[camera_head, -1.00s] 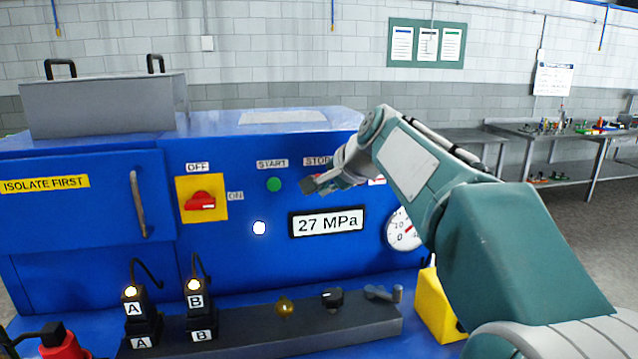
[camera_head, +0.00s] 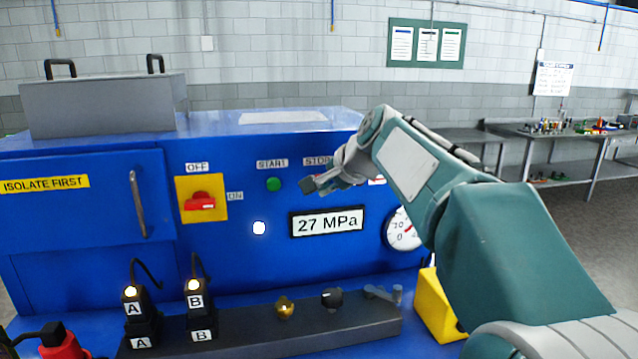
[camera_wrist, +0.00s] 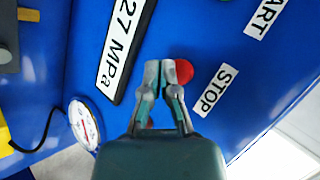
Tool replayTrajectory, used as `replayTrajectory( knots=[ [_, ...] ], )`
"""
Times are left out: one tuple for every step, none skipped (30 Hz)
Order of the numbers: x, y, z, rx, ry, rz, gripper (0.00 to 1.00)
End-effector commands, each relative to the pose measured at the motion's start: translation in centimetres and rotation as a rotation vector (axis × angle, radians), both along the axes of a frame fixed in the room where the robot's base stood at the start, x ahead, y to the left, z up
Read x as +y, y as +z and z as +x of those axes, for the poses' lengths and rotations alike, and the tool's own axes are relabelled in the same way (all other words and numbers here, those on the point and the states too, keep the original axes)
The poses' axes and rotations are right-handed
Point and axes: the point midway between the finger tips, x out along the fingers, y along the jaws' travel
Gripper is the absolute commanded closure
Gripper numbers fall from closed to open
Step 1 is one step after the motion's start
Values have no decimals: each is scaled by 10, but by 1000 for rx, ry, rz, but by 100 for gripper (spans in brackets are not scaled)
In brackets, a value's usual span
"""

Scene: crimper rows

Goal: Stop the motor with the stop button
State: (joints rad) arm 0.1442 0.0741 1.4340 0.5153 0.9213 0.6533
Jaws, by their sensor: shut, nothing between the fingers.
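The red stop button (camera_wrist: 184,71) is on the blue panel beside its STOP label (camera_wrist: 214,90) in the wrist view. My gripper (camera_wrist: 163,68) is shut and empty, with its fingertips right beside the button and partly overlapping its edge in that view. I cannot tell whether they touch it. In the head view my gripper (camera_head: 308,185) is in front of the panel under the STOP label (camera_head: 318,161) and hides most of the button. The green start button (camera_head: 274,184) is to the left. The small panel lamp (camera_head: 259,228) glows white.
The pressure display (camera_head: 327,221) reads 27 MPa, with a round gauge (camera_head: 404,232) to its right. A red-and-yellow isolator switch (camera_head: 201,199) is on the left. Lit A and B connectors (camera_head: 134,305) and several knobs stand on the ledge below. A grey box sits on top.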

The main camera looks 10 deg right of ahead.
Motion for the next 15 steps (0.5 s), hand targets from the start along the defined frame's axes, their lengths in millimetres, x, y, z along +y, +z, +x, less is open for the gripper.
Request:
replayTrajectory(
  knots=[
    [0, 0, 0, 0, 0, 0, 100],
    [0, 0, 0, 0, 0, 0, 100],
    [0, 0, 0, 0, 0, 0, 100],
    [0, 0, 0, 0, 0, 0, 100],
    [0, 0, 0, 0, 0, 0, 100],
    [0, 0, 0, 0, 0, 0, 100],
    [0, 0, 0, 0, 0, 0, 100],
    [0, 0, 0, 0, 0, 0, 100],
    [0, 0, 0, 0, 0, 0, 100],
    [0, 0, 1, 0, 0, 0, 100],
    [0, 0, 1, 0, 0, 0, 100],
    [0, 1, 3, 0, 0, 0, 100],
    [0, 1, 4, 0, 0, 0, 100],
    [-1, 1, 5, 0, 0, 0, 100],
    [-1, 1, 6, 0, 0, 0, 100]
  ],
)
